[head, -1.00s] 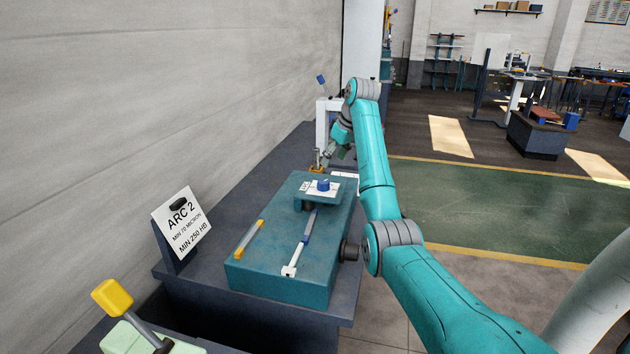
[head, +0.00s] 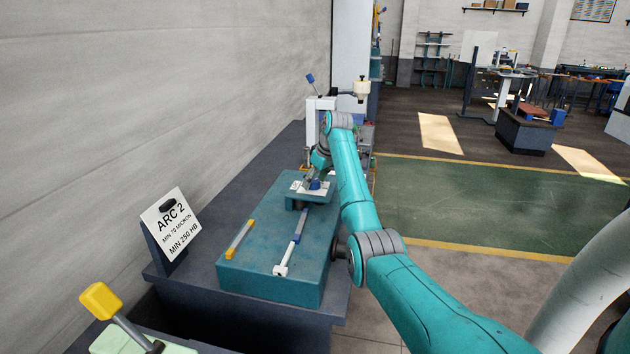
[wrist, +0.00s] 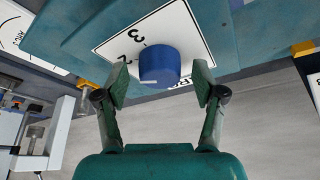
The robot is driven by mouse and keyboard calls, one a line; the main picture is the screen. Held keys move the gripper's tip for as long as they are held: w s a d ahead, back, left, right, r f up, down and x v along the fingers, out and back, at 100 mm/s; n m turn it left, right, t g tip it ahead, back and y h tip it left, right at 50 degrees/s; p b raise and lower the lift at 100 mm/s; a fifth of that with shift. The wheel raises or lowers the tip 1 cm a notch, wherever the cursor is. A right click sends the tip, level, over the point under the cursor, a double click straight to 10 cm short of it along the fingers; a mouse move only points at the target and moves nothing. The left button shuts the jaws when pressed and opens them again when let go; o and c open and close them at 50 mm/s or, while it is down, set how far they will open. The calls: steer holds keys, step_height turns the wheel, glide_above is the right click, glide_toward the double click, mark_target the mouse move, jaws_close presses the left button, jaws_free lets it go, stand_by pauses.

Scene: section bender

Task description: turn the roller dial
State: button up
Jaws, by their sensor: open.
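The roller dial is a blue knob (wrist: 159,66) with a pale pointer mark, on a white plate (wrist: 112,48) with black numbers. In the wrist view my open gripper (wrist: 160,84) has one finger on each side of the knob, with gaps visible between the fingers and the knob. In the head view the knob (head: 315,184) stands on a raised teal block at the far end of the teal machine (head: 270,278), and my gripper (head: 312,178) is over it, partly hiding it. Whether the fingertips reach down beside the knob is hard to tell.
An ARC 2 sign (head: 171,225) stands at left. A white machine (head: 320,108) stands behind, near my wrist. A yellow-handled lever (head: 101,300) is at front left.

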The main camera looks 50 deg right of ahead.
steer(key=shift+c, duration=0.2)
steer(key=c, duration=1.1)
steer(key=m+h, duration=0.1)
steer(key=m, duration=0.2)
steer(key=m+g+h, duration=0.1)
steer(key=m, duration=0.2)
steer(key=shift+w+a, duration=0.1)
steer(key=shift+a, duration=0.05)
steer(key=m+g, duration=0.1)
steer(key=m, duration=0.2)
steer(key=m+h, duration=0.1)
steer(key=m, duration=0.1)
steer(key=shift+w+m+g+h, duration=0.1)
steer(key=shift+m+g+h, duration=0.2)
steer(key=shift+m+g, duration=0.1)
